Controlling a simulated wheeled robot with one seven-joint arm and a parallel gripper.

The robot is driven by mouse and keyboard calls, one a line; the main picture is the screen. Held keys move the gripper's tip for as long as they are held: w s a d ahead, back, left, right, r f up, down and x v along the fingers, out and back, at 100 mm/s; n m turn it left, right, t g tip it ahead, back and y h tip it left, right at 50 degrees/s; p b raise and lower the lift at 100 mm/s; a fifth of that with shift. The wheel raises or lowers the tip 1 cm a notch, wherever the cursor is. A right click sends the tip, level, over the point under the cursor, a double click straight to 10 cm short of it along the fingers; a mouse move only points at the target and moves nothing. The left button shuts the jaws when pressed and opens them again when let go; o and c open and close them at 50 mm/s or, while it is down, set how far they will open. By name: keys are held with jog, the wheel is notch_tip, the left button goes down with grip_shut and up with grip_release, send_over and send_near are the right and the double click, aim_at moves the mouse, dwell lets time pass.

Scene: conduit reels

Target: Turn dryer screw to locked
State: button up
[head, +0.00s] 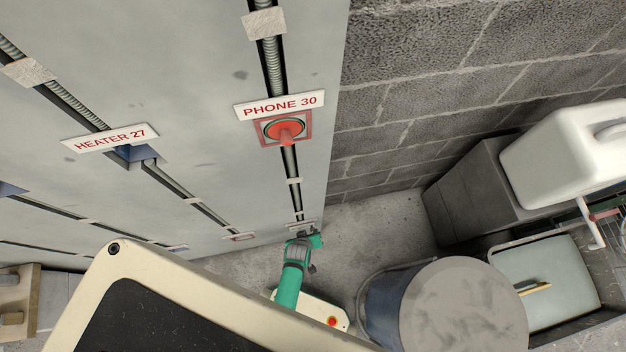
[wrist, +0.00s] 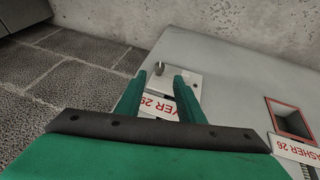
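The dryer screw (wrist: 159,68) is a small grey metal knob on a pale plate (wrist: 190,82) in the wrist view. A white label with red letters, partly hidden by my gripper and reading "YER 29" upside down, lies just this side of it (wrist: 158,104). My gripper (wrist: 161,78) has its two green fingers spread apart, with nothing held; the screw shows in the gap between their tips. I cannot tell whether the fingers touch anything. In the head view my gripper (head: 306,240) is low at the grey panel's right edge, and the screw cannot be made out.
The grey panel (head: 205,60) carries conduits and labels, including "PHONE 30" (head: 280,105) with a red knob (head: 285,131) and "HEATER 27" (head: 110,138). A "WASHER 26" label (wrist: 300,152) is at right. A round drum (head: 465,310) and white jug (head: 570,150) stand right.

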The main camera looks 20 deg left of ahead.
aim_at(312, 231)
jog(key=shift+x, duration=2.95)
jog(key=shift+d, duration=0.1)
grip_shut()
